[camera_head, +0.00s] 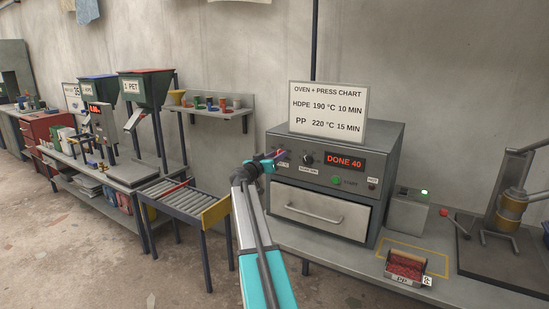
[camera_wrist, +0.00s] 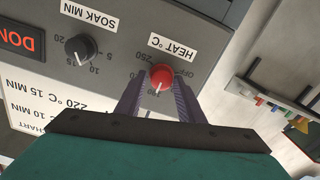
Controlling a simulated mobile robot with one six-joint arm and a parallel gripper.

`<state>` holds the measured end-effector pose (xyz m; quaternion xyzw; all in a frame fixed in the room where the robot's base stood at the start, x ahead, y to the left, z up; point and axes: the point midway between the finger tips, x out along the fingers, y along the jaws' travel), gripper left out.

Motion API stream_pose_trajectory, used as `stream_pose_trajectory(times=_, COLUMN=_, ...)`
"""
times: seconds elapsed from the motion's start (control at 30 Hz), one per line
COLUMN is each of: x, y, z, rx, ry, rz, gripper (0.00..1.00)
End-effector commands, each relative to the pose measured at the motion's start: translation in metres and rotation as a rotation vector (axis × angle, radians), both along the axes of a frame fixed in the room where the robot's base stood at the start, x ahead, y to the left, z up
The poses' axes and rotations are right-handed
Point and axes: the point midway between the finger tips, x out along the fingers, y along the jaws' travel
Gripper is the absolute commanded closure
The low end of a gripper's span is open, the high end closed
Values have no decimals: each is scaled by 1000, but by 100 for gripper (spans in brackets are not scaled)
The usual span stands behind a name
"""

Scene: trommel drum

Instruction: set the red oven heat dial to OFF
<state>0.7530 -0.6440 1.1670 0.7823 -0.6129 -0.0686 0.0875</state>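The red heat dial (camera_wrist: 160,76) sits on the oven's front panel under the upside-down HEAT °C label (camera_wrist: 173,47) in the wrist view. OFF is printed on the right of the dial there, and 250 on the left. The dial's pointer is too small to read surely. My gripper (camera_wrist: 161,84) is open, with one fingertip on each side of the dial; I cannot tell whether they touch it. In the head view my gripper (camera_head: 277,158) is at the left end of the oven panel and mostly hides the dial.
The black SOAK MIN dial (camera_wrist: 79,50) is close beside the red dial. The oven (camera_head: 390,165) shows DONE 40 (camera_head: 344,161) and carries a chart sign (camera_head: 328,112). A roller conveyor (camera_head: 185,202) stands left of my arm. A tray of red pieces (camera_head: 404,268) lies on the bench at right.

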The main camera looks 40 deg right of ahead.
Motion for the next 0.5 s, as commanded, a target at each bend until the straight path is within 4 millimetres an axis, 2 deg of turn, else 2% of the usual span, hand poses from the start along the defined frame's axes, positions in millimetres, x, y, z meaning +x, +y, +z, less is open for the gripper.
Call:
stream_pose_trajectory(times=0.03, x=0, y=0, z=0, rx=0, ry=0, rz=0, gripper=74)
stream_pose_trajectory(times=0.17, x=0, y=0, z=0, rx=0, ry=0, rz=-1, gripper=95)
stream_pose_trajectory(times=0.2, x=-2, y=20, z=0, rx=0, ry=0, rz=4, gripper=95)
stream_pose_trajectory(times=0.3, x=0, y=5, z=0, rx=0, ry=1, rz=-1, gripper=95)
stream_pose_trajectory(times=0.5, x=-1, y=-1, z=0, rx=-7, ry=20, rz=-2, gripper=95)
